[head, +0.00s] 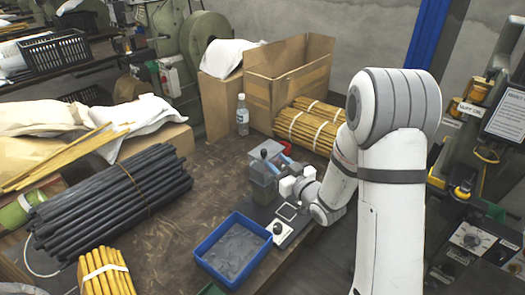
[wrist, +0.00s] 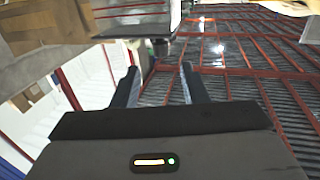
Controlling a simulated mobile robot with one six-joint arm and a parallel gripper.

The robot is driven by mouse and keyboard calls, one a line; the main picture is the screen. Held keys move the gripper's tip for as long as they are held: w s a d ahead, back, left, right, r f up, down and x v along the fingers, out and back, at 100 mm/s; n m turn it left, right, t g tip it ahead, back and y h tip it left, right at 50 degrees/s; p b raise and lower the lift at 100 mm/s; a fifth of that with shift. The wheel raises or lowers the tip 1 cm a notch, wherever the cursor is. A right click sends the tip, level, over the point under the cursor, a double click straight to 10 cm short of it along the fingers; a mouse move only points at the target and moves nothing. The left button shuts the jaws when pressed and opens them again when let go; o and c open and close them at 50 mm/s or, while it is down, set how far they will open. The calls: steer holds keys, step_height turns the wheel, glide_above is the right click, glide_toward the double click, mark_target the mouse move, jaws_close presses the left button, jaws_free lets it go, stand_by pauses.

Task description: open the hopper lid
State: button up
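The hopper (head: 264,178) is a small box with a clear grey upper part and a dark green lower body, standing on the bench's right side. A black knob (head: 264,154) sits at its top. My gripper (head: 275,165) reaches in from the right, close beside the hopper's upper part. In the wrist view, the two dark fingers of my gripper (wrist: 159,67) are apart with nothing visible between them. A dark knob-like part (wrist: 160,47) shows just past the fingertips, beside the grey hopper wall (wrist: 135,15). The lid looks closed, though my gripper partly hides it.
A blue tray (head: 205,262) and a small panel with a black knob (head: 283,232) stand in front of the hopper. A clear bottle (head: 242,116), a cardboard box (head: 272,88) and yellow rod bundles (head: 305,131) are behind. Black rods (head: 110,195) lie left.

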mark_target(266, 153)
steer(key=p+x, duration=0.1)
steer(key=x, duration=0.6)
steer(key=shift+w+a+r+p, duration=0.1)
steer(key=shift+w+a+p, duration=0.15)
steer(key=shift+p, duration=0.1)
steer(key=shift+c, duration=0.3)
jaws_close()
